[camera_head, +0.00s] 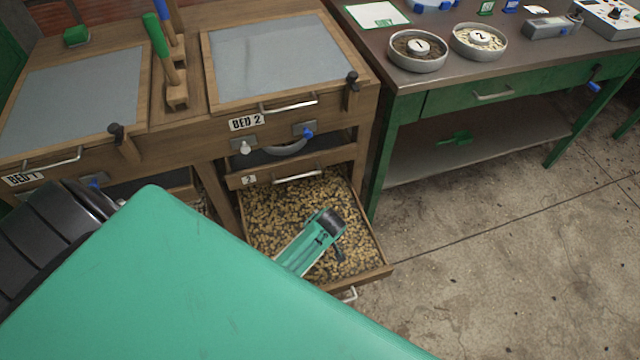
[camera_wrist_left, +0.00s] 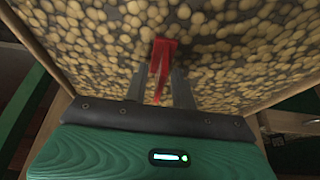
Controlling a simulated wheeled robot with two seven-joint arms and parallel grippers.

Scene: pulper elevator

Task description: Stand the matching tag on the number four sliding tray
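An open wooden sliding tray (camera_head: 375,272), filled with pale beans, is pulled out low under BED 2. Its front number is not readable from here. My left gripper (camera_head: 338,250) is above the beans in this tray. In the left wrist view, a small red tag (camera_wrist_left: 163,50) sits between the fingers of my left gripper (camera_wrist_left: 165,88), which look closed on it. The tag is over the beans, and I cannot tell whether it touches them. The red tag is hidden in the head view. My right gripper is not in view.
Just above the open tray is a closed tray marked 2 (camera_head: 249,180). The green table (camera_head: 455,100) on the right holds bowl 1 (camera_head: 417,52), bowl 2 (camera_head: 478,42), and small green (camera_head: 487,7) and blue (camera_head: 511,6) tags. The concrete floor to the right is clear.

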